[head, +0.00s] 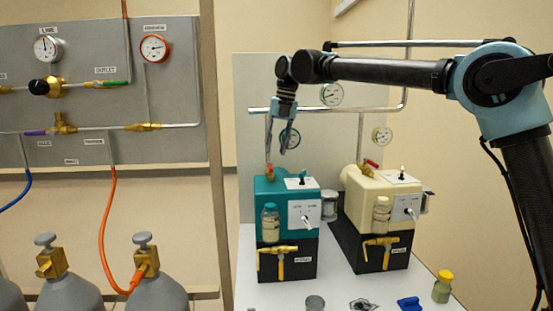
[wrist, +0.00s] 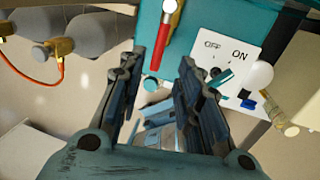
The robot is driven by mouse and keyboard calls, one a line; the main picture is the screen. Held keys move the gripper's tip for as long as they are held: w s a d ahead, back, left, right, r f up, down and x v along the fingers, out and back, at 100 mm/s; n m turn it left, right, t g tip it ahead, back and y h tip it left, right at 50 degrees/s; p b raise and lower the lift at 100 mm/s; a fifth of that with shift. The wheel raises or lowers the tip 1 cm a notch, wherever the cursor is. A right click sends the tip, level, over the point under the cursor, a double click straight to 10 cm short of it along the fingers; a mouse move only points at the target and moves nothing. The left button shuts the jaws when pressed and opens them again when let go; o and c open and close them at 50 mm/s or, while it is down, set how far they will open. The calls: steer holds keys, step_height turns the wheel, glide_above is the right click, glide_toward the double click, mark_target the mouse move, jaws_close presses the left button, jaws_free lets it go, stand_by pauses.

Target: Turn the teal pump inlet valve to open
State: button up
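The teal pump (head: 265,195) stands on the white bench, a black lower part beneath it. A small red-handled valve (head: 270,171) sits on its top where a pipe comes down. In the wrist view a red lever (wrist: 166,32) lies against the teal pump (wrist: 199,40), between my finger outlines. My gripper (head: 289,149) points down above the pump, its fingers apart and empty; it is open in the wrist view (wrist: 158,68). I see no contact with the lever. A brass T-shaped tap (head: 281,262) is on the pump's front; its label is too small to read.
A cream pump (head: 358,192) with its own red lever (head: 371,164) stands to the right. Pipes and gauges (head: 332,94) are behind my gripper. Gas cylinders (head: 68,291) stand at left.

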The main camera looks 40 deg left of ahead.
steer(key=shift+w+d+r, duration=0.15)
steer(key=shift+r, duration=0.8)
steer(key=shift+w+d+r, duration=0.15)
steer(key=shift+w+r, duration=0.05)
steer(key=shift+r, duration=0.8)
steer(key=shift+w+d+r, duration=0.15)
steer(key=shift+r, duration=0.8)
steer(key=shift+s, duration=0.1)
